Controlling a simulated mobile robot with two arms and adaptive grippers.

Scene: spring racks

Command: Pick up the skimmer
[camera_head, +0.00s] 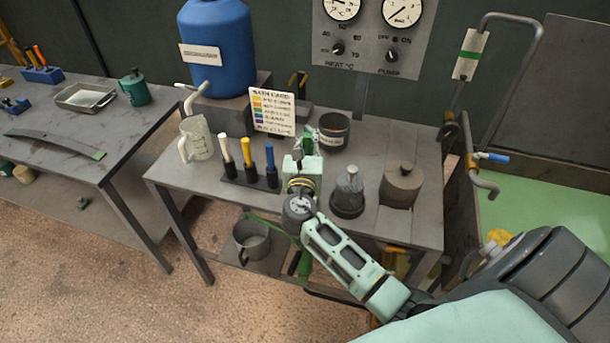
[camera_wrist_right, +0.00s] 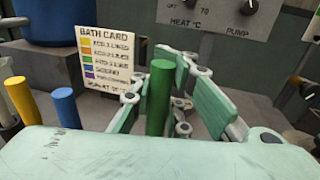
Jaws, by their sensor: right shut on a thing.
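My right gripper (camera_head: 306,148) is over the middle of the grey workbench, at the right end of a row of coloured handles. In the wrist view its two fingers (camera_wrist_right: 160,98) stand on either side of an upright green handle (camera_wrist_right: 158,95) and are shut on it. The lower part of this green-handled tool is hidden behind my gripper's pale body, so I cannot see whether it has a skimmer head. It also cannot be seen whether it is lifted. My left gripper is not in view.
White, yellow (camera_head: 247,153) and blue (camera_head: 270,158) handles stand in dark holders left of my gripper. A bath card (camera_head: 272,110) stands behind. A dark pot (camera_head: 334,131), a grey-topped vessel (camera_head: 348,188) and a lidded pot (camera_head: 401,183) stand to the right. A white jug (camera_head: 198,138) is left.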

